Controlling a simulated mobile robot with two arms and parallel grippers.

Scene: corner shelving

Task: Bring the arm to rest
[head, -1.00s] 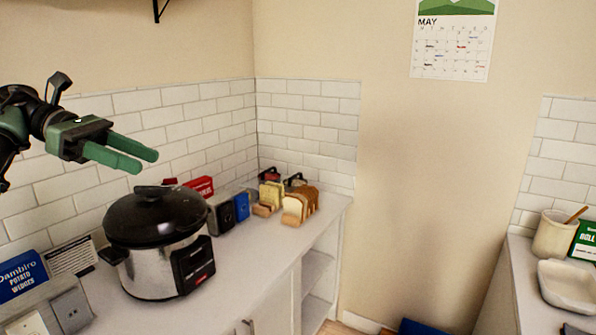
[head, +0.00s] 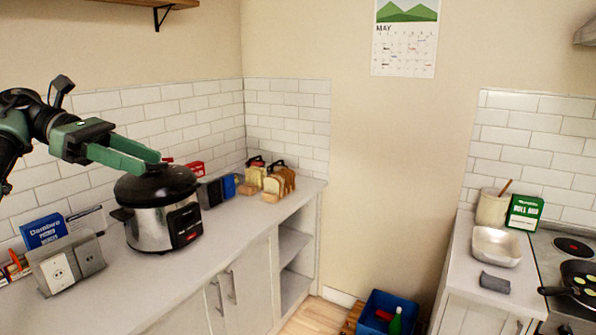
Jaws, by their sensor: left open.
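My left gripper (head: 140,157) is in the head view at the left, green-fingered, open and empty. It hangs in the air above the left counter, with its fingertips in front of the top of the black-lidded cooker (head: 160,208) in the picture. I cannot tell whether there is a gap in depth, but nothing is between the fingers. My left arm comes in from the left edge. My right gripper is not in view.
The left counter (head: 130,285) holds a socket block (head: 68,262), a blue box (head: 44,231) and toast racks (head: 280,184). A blue bin (head: 388,312) stands on the floor. At right are a metal tray (head: 496,246), a green box (head: 524,212) and a pan (head: 578,284).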

